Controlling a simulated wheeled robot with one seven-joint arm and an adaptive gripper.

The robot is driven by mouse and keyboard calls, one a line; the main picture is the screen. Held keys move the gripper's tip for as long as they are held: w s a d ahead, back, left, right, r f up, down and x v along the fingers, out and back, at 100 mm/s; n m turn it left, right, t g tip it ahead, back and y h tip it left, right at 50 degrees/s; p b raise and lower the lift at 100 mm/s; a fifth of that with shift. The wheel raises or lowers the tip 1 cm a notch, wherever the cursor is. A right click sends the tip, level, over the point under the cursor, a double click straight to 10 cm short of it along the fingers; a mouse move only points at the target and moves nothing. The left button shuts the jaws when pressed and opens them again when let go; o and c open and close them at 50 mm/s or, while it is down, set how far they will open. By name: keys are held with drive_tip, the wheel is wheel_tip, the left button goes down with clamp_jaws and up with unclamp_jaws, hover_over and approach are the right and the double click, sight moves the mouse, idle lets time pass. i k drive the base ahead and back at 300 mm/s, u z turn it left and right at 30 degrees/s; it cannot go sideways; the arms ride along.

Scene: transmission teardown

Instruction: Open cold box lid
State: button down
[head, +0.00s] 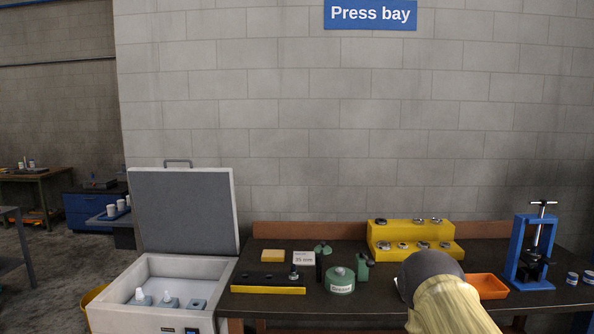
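The cold box (158,316) stands at the left end of the workbench. It is a white box with a small panel on its front. Its grey lid (185,210) stands upright at the back, hinged open, with a handle (178,162) on its top edge. Inside the box, blocks with white-topped items (168,301) show. My arm reaches in from the bottom right over the bench, clear of the lid. My gripper itself cannot be made out in this view.
The dark bench (400,305) holds a yellow stepped rack (415,235), a green round part (341,281), a black and yellow block (268,288), a yellow block (272,255), a label card (304,258), an orange tray (487,286) and a blue press (518,250). A wall stands behind.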

sight(184, 210)
drive_tip(key=u, duration=0.65)
drive_tip(key=i, duration=0.75)
drive_tip(key=u, duration=0.05)
